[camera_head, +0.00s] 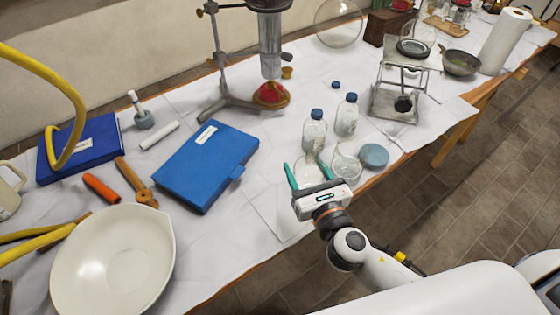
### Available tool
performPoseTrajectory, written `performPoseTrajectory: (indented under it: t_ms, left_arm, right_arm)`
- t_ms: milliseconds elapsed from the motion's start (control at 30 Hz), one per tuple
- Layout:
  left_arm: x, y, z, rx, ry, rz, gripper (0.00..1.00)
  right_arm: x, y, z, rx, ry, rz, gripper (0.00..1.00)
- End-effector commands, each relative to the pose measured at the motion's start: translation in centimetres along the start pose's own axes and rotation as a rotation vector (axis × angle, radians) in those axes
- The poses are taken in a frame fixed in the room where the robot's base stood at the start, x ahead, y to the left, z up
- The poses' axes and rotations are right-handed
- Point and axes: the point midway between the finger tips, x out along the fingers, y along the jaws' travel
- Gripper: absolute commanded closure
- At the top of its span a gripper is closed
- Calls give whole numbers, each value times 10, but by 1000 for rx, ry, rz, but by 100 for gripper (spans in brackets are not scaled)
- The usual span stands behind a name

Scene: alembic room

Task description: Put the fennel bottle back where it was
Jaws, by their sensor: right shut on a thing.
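Two clear glass bottles with blue caps stand upright on the white-covered table: the nearer bottle (314,132) and the farther bottle (347,117). Their labels are too small to read, so I cannot tell which is the fennel bottle. My right gripper (306,167) reaches in from the lower right, its green fingers apart on either side of a clear glass vessel (307,173) just in front of the nearer bottle. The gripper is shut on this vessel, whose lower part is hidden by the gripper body. I cannot tell if it touches the table. My left gripper is not in view.
A clear glass dish (346,166) and a blue-grey disc (374,155) lie close right of the gripper. A metal stand (400,95) is behind them. A blue case (207,165), a retort stand (222,70) and a large white bowl (113,262) are left.

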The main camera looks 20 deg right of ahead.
Motion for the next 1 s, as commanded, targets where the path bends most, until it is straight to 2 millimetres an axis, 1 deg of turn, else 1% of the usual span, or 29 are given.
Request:
performPoseTrajectory:
  t_ms: [33, 167, 267, 300, 400, 500, 600, 667, 900, 1000]
  left_arm:
    - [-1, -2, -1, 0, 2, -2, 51]
    - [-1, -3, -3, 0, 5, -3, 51]
    - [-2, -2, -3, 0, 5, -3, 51]
    - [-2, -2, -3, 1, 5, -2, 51]
    - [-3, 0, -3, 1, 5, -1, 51]
    - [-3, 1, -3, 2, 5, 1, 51]
    - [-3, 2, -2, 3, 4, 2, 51]
    - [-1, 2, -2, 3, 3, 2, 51]
    - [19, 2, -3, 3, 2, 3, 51]
    - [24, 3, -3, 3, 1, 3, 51]
  right_arm:
    - [11, -1, 0, -1, 5, -6, 75]
    - [41, -3, 2, -4, 5, -28, 75]
    - [72, -4, 1, -7, 7, -45, 75]
    - [85, -4, -1, -8, 8, -54, 75]
    - [117, -3, -6, -11, 6, -68, 75]
    - [139, -2, -11, -13, 4, -79, 75]
    - [152, -1, -14, -13, 2, -82, 75]
    - [156, 0, -12, -13, 1, -83, 75]
    - [158, 0, 34, -10, -3, -83, 75]
    - [158, 0, 45, -11, -1, -84, 75]
